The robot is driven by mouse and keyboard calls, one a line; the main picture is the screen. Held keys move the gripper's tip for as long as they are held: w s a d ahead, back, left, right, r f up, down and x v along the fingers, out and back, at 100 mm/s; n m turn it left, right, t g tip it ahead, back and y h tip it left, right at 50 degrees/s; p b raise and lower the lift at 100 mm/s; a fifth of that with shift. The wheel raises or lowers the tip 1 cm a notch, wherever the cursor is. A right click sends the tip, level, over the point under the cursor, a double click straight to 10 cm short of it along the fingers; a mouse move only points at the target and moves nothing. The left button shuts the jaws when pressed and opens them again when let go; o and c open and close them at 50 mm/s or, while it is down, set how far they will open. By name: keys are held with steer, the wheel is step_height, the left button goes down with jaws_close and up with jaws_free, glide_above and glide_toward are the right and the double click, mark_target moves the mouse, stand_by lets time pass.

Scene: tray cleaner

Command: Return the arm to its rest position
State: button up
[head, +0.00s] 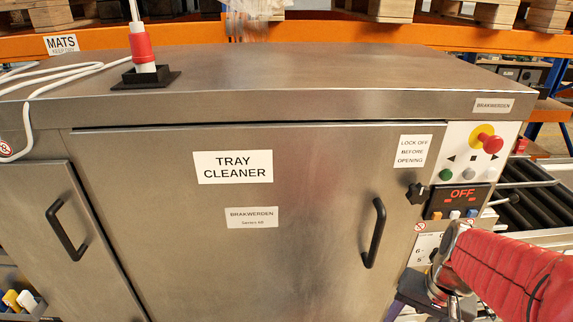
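My arm shows at the lower right, in a red padded sleeve that runs from the right edge in toward a metal joint. The arm stands in front of the lower right part of the tray cleaner (330,195), a steel cabinet. A dark part below the joint is cut off by the bottom edge, and I cannot tell what it is. My gripper's fingers are not visible. The cabinet's door with the TRAY CLEANER label (233,167) looks closed, and its display (463,194) reads OFF.
A red and white plug (142,50) stands in a black holder on the cabinet top, with a white cable (50,75) at left. A red stop button (492,144) is on the panel above my arm. A roller conveyor (528,205) lies to the right. Orange shelving (330,30) is behind.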

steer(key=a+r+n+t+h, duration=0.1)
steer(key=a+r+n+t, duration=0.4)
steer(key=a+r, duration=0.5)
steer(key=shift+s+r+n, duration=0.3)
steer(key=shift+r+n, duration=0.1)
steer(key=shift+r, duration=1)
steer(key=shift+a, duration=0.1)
